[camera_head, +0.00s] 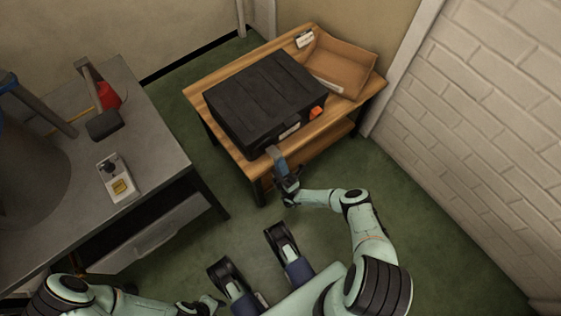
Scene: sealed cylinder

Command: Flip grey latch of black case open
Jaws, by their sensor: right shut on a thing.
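The black case (262,95) lies closed on the wooden table. An orange latch (317,113) shows at the right end of its front side. The grey latch (273,154) shows at the case's near front corner and sticks out toward me. My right gripper (283,174) is at this latch and appears shut on it; the fingers hide part of it. My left gripper (211,302) is low at the bottom edge of the view, away from the case, and its jaws are too small to make out.
A brown open tray (340,62) sits beside the case on the wooden table (194,91). At left, a grey workbench (150,150) holds a control box (116,178), a red object (109,95) and a large cylinder. A white brick wall (480,120) bounds the right. Green floor lies between.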

